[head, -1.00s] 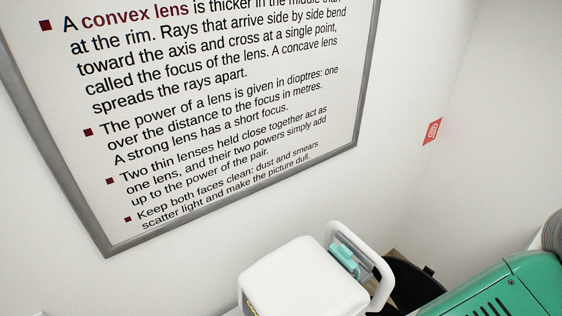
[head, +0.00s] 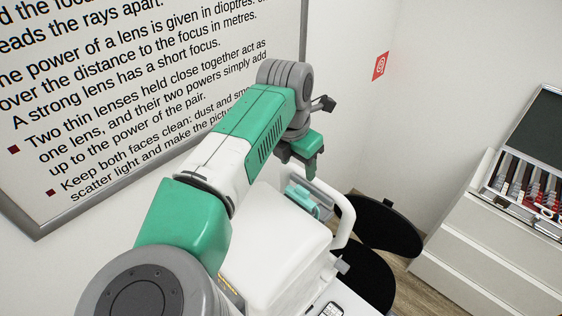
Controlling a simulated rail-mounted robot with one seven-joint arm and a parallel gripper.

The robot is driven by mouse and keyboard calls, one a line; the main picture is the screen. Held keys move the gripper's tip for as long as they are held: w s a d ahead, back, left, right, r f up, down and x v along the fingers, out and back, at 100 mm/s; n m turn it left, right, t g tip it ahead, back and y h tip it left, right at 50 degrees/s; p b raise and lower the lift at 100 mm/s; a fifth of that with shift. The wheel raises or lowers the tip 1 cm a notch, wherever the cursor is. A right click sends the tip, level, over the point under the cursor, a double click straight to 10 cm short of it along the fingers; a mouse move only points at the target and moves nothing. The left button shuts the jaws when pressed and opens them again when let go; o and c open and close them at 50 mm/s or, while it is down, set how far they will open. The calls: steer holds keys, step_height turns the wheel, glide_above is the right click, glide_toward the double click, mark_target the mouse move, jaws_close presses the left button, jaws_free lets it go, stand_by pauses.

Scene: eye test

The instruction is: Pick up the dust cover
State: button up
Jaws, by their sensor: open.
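I cannot tell for sure which thing is the dust cover. A smooth white rounded box shape (head: 275,238), perhaps the cover or a device under it, stands in the lower middle of the head view. My arm crosses in front of its left side. My gripper (head: 298,165) points down above the far end of the white shape, in front of the wall. It is open, its jaws small and partly hidden by my arm, and it appears to hold nothing.
A white looped frame (head: 345,222) with a teal part (head: 303,200) stands beside the white shape. Black round seats (head: 380,222) are to its right. A white drawer cabinet (head: 490,245) bears an open lens case (head: 520,190). A framed text board (head: 130,110) hangs behind.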

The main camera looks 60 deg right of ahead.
mark_target(302, 189)
steer(key=f+b, duration=0.2)
steer(key=f, duration=0.1)
steer(key=d+f+b, duration=0.1)
steer(key=f, duration=0.2)
steer(key=d+f+b, duration=0.1)
steer(key=f+b, duration=0.1)
steer(key=f, duration=0.1)
steer(key=shift+s+f+b, duration=0.35)
steer(key=shift+f, duration=0.05)
steer(key=c, duration=0.7)
steer(key=shift+c, duration=0.2)
steer(key=shift+r+p, duration=1.4)
steer(key=shift+r, duration=0.65)
